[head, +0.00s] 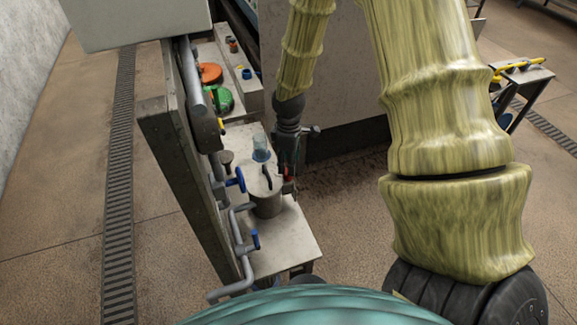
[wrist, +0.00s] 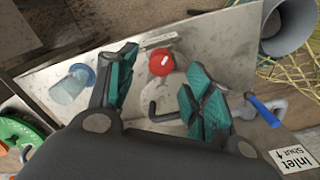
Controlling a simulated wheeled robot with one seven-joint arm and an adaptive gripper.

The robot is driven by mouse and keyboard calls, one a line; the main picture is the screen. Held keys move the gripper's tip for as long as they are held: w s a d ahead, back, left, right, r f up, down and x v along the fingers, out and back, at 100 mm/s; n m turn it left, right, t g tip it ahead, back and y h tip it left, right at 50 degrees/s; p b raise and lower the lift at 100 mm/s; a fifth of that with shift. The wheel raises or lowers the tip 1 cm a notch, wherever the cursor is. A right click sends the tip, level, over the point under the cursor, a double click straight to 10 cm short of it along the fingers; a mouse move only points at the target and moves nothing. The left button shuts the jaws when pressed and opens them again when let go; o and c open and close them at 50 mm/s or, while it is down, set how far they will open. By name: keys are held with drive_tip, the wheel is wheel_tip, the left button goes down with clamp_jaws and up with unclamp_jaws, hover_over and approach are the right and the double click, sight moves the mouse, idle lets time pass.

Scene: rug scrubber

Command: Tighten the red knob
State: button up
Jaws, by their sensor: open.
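The red knob (wrist: 161,62) is round with a pale bar mark across its face. In the wrist view it shows between and beyond the two teal fingers of my gripper (wrist: 162,65), which are spread apart. I see no finger touching it, though the exact distance is hard to judge. In the head view my gripper (head: 289,155) hangs at the right side of the grey metal tank (head: 267,203). A small red patch (head: 288,187), likely the knob, shows just below it, mostly hidden.
Blue-handled valves (head: 236,181) and pipes stand on the left. A green wheel (head: 218,99) and an orange wheel (head: 209,73) are farther back. An inlet label (wrist: 293,158) is at lower right.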

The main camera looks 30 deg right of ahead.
wheel_tip(320, 180, up, 8)
idle(0.5)
drive_tip(key=shift+r, duration=0.1)
wheel_tip(320, 180, up, 9)
drive_tip(key=p, duration=0.8)
drive_tip(key=shift+w, duration=0.1)
idle(0.3)
